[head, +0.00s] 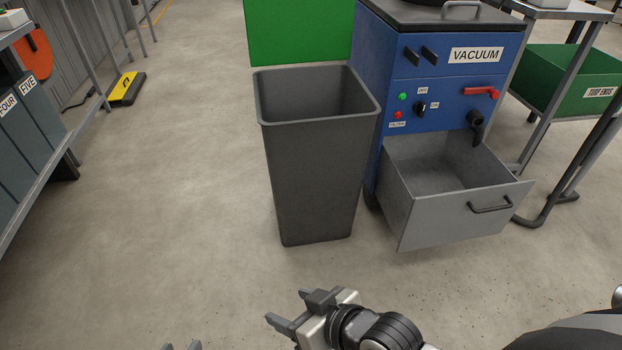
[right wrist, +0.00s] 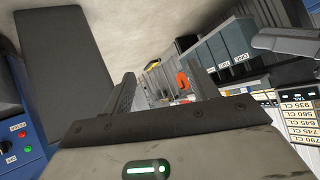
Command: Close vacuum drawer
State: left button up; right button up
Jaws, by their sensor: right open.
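The blue vacuum (head: 440,93) stands at the upper right, labelled VACUUM. Its grey metal drawer (head: 455,219) is pulled out at the bottom, looks empty, and has a dark bar handle (head: 490,205) on its front. My right gripper (head: 287,305) is open and empty at the bottom centre, to the left of the drawer and apart from it. Its spread fingers show in the right wrist view (right wrist: 160,92), where part of the vacuum (right wrist: 20,130) is at the left edge. My left gripper (head: 182,346) shows only two separated fingertips at the bottom edge.
A tall dark grey bin (head: 315,165) stands left of the drawer, close to the vacuum. A green crate (head: 570,80) sits on a metal-legged stand at the right. Shelving with numbered bins (head: 20,110) lines the left. The floor (head: 180,200) between is clear.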

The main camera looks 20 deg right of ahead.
aim_at(432, 189)
jog(key=z, duration=2.5)
jog(key=k, duration=0.3)
jog(key=u, duration=1.3)
jog(key=i, duration=0.65)
jog(key=z, duration=0.5)
jog(key=i, duration=0.6)
jog(key=z, duration=0.05)
